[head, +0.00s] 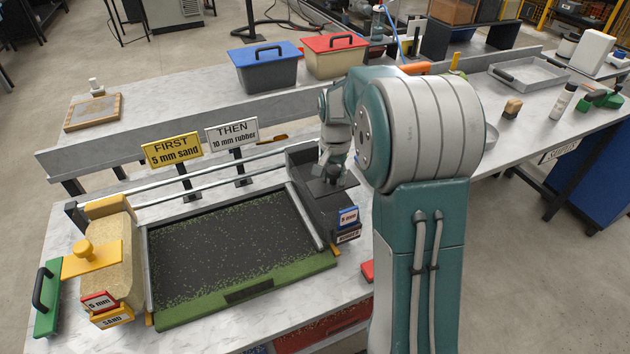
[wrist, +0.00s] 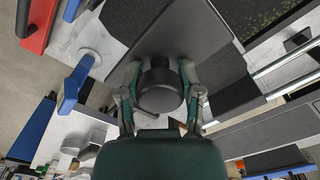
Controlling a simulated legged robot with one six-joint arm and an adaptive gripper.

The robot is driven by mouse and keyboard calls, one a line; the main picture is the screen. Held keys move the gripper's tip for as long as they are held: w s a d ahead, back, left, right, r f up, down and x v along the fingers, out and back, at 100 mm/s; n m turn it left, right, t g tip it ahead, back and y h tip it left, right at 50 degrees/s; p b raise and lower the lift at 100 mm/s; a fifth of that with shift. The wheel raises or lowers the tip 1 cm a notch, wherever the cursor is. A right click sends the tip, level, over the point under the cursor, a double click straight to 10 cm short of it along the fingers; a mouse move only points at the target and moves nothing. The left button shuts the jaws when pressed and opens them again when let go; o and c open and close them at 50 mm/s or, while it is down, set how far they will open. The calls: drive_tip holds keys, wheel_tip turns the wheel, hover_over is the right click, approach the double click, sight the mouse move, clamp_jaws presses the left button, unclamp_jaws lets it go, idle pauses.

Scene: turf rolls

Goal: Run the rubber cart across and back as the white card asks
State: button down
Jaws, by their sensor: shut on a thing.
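The rubber cart (head: 322,206) is a dark grey box on the rails at the right end of the turf tray. Its front carries a blue and white mm tag (head: 348,216), whose number I cannot read surely, and a rubber label. My gripper (head: 333,172) is shut on the cart's black knob (wrist: 160,88); the wrist view shows a finger on each side of it. The white card (head: 231,134) reads "THEN 10 mm rubber". The turf (head: 230,245) looks black with green specks and a green front edge. The arm hides part of the area right of the cart.
The sand cart (head: 110,255), with a yellow knob and a 5 mm tag, stands at the left end. The yellow card (head: 171,150) reads "FIRST 5 mm sand". Rails (head: 235,172) run behind the turf. Between the carts the tray is clear. Blue (head: 265,70) and red (head: 334,56) lidded bins stand behind.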

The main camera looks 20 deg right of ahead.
drive_tip(key=shift+w+d, duration=0.15)
drive_tip(key=shift+d, duration=1.2)
drive_tip(key=c, duration=0.6)
unclamp_jaws()
drive_tip(key=o, duration=0.3)
drive_tip(key=shift+d, duration=0.15)
drive_tip(key=shift+o, duration=0.2)
drive_tip(key=shift+d, duration=0.1)
